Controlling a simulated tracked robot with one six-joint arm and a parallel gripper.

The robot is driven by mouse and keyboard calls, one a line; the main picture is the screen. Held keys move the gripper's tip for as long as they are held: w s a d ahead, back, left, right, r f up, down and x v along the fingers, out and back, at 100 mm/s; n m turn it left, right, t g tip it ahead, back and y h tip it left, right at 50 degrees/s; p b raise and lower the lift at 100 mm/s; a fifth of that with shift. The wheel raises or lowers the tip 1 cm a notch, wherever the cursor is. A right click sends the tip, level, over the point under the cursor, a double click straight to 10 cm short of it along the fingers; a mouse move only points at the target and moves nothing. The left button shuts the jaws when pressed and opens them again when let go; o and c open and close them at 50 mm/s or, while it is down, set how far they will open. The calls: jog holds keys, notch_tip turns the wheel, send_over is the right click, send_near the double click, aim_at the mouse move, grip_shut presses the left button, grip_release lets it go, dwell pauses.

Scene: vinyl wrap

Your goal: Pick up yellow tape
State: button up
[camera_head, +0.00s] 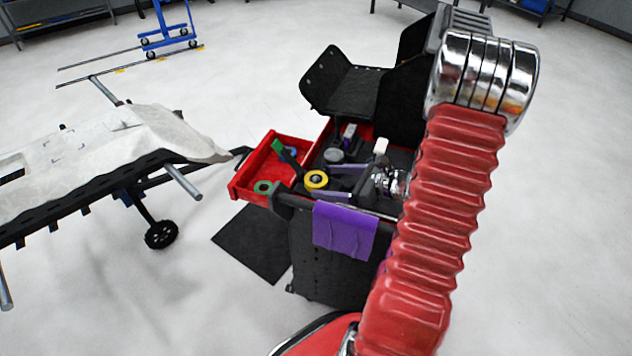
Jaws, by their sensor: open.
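The yellow tape (316,180) is a small ring with a pale centre. It sits at the left front of the cart's top tray, close to the edge. My gripper (322,181) reaches in from the right, low over the tray. Its two pale purple fingers are spread apart, one on the far side of the tape and one on the near side. The tape shows at their tips, and I cannot tell whether they touch it. The gripper is open. My red-sleeved arm hides the right side of the cart.
The black cart (330,255) has a purple cloth (343,230) over its front. An open red drawer (245,182) holds a green tape (263,187) and a blue tape (291,151). A dark seat (345,85) stands behind. A covered wheeled stand (100,150) is at left.

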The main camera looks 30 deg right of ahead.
jog(key=shift+x, duration=1.5)
jog(key=shift+c, duration=0.3)
jog(key=c, duration=1.4)
